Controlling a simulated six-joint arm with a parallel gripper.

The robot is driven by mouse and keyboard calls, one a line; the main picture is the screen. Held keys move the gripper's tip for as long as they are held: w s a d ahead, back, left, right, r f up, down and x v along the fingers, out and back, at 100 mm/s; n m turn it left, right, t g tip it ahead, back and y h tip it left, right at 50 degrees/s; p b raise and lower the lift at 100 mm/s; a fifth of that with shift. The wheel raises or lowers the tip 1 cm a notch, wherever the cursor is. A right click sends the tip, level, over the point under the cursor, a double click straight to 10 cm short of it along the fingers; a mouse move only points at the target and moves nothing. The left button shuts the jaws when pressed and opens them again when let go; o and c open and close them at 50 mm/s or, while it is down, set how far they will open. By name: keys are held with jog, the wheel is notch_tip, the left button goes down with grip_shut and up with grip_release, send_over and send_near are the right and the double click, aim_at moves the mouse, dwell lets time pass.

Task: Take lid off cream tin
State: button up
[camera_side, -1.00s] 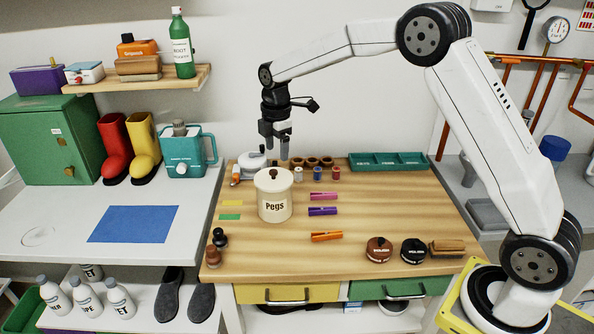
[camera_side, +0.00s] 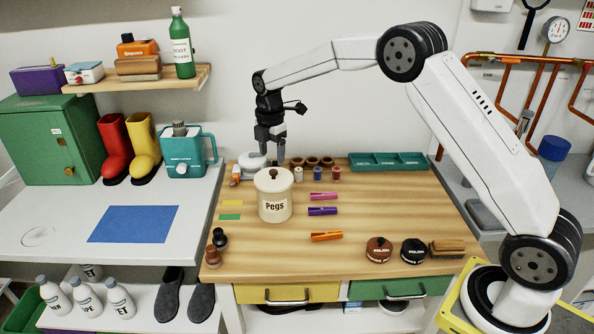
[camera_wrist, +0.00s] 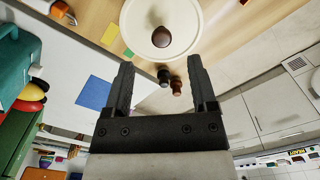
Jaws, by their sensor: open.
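The cream tin (camera_side: 275,205), marked "Pegs", stands upright on the wooden bench top. Its cream lid (camera_side: 271,180) sits on it and has a dark brown knob (camera_side: 273,174). In the wrist view the lid (camera_wrist: 135,35) and its brown knob (camera_wrist: 161,37) are at the top, beyond the fingertips. My gripper (camera_side: 271,161) points down above the lid, slightly behind the knob in the side view. In the wrist view its two fingers (camera_wrist: 160,72) are spread apart with nothing between them. The gap between fingertips and knob is hard to judge.
Orange, purple and pink pegs (camera_side: 323,210) lie right of the tin. Polish tins (camera_side: 379,249) and a brush (camera_side: 447,247) stand at the front right. Spools (camera_side: 298,174) and a green tray (camera_side: 388,161) are behind. The bench's centre right is clear.

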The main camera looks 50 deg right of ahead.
aim_at(273, 171)
jog(key=shift+s+f, duration=0.1)
jog(key=shift+f, duration=2.5)
grip_shut()
